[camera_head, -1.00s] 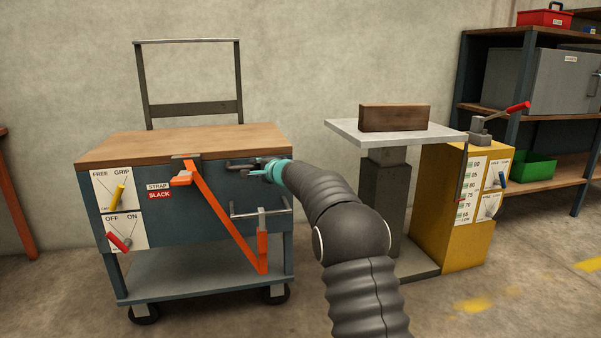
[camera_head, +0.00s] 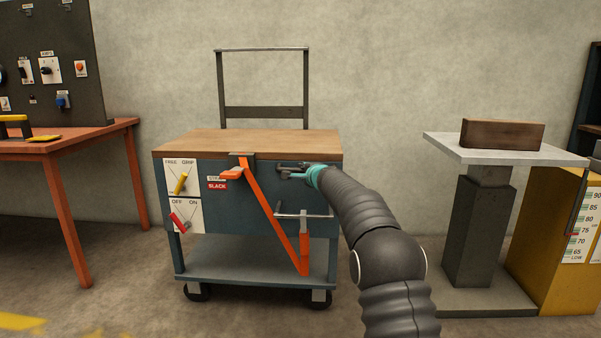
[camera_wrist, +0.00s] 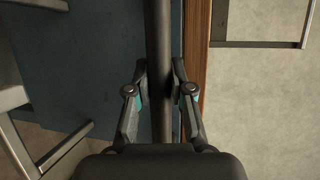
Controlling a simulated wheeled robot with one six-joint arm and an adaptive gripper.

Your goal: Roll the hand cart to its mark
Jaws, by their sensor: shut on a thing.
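The hand cart (camera_head: 262,143) stands on the floor in the middle of the head view, with a wooden top, blue body, lower shelf and tall rear frame. My gripper (camera_head: 297,171) is at the upper right of its front face, shut on a dark handle bar. The wrist view shows the bar (camera_wrist: 158,60) running between my two fingers (camera_wrist: 160,95). An orange strap (camera_head: 273,216) crosses the front diagonally beside a red SLACK label (camera_head: 217,184). Yellow and red levers sit on the FREE/GRIP (camera_head: 180,180) and OFF/ON (camera_head: 182,214) panels. I cannot make out the floor mark for certain.
An orange-red bench (camera_head: 70,143) with a dark switch board (camera_head: 55,70) stands at left. A pedestal table (camera_head: 500,150) with a wooden block (camera_head: 503,134) and a yellow cabinet (camera_head: 565,240) stand at right. Yellow paint (camera_head: 22,321) shows on the floor at lower left.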

